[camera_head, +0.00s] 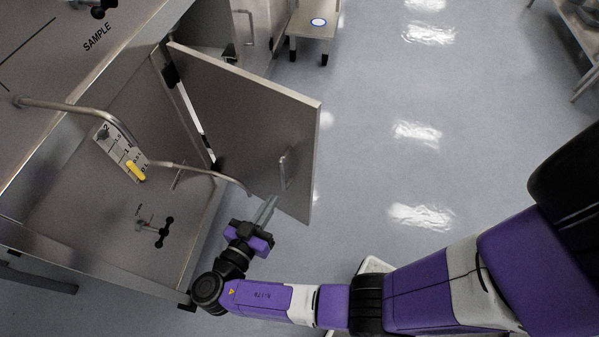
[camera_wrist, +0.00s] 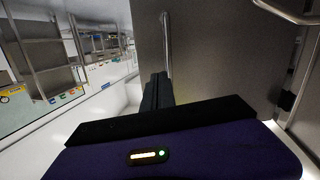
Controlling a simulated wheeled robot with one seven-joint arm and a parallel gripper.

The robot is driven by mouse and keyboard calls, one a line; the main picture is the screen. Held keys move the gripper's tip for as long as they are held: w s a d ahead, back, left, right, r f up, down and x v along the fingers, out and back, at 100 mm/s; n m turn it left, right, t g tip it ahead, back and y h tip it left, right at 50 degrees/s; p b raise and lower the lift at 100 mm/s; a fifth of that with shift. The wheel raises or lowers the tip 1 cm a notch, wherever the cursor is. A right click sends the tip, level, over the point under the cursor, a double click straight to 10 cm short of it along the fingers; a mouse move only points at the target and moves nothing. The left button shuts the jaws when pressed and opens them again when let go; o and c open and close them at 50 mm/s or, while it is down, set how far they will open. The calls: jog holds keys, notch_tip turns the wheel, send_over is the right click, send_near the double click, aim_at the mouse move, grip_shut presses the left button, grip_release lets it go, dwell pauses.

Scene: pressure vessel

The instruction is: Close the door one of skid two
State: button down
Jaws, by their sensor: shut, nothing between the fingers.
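A grey metal door (camera_head: 245,120) stands swung open from the skid cabinet (camera_head: 60,120) in the head view, hinged on its left side. A vertical bar handle (camera_head: 283,170) is on the door face near its free edge. My gripper (camera_head: 271,203) is shut and empty, its fingers just in front of the lower part of the door near the handle. In the wrist view the shut fingers (camera_wrist: 156,92) point at the door face (camera_wrist: 215,60), close to the foot of the handle (camera_wrist: 166,45). Whether they touch the door cannot be told.
A bent metal pipe (camera_head: 190,168) runs across the cabinet front towards the door. A yellow-handled valve (camera_head: 136,171) and a black valve (camera_head: 163,232) sit on the cabinet. A small bench (camera_head: 313,18) stands behind. Clear floor (camera_head: 400,110) lies right of the door.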

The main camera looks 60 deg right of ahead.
notch_tip(320, 180, up, 2)
jog(key=s+a+m+g+h, duration=0.1)
jog(key=s+a+m+g, duration=0.1)
jog(key=m, duration=0.1)
jog(key=b, duration=0.4)
send_near(306, 162)
jog(key=d+p, duration=0.1)
jog(key=d, duration=0.4)
jog(key=shift+s+d, duration=0.1)
jog(key=shift+d, duration=0.85)
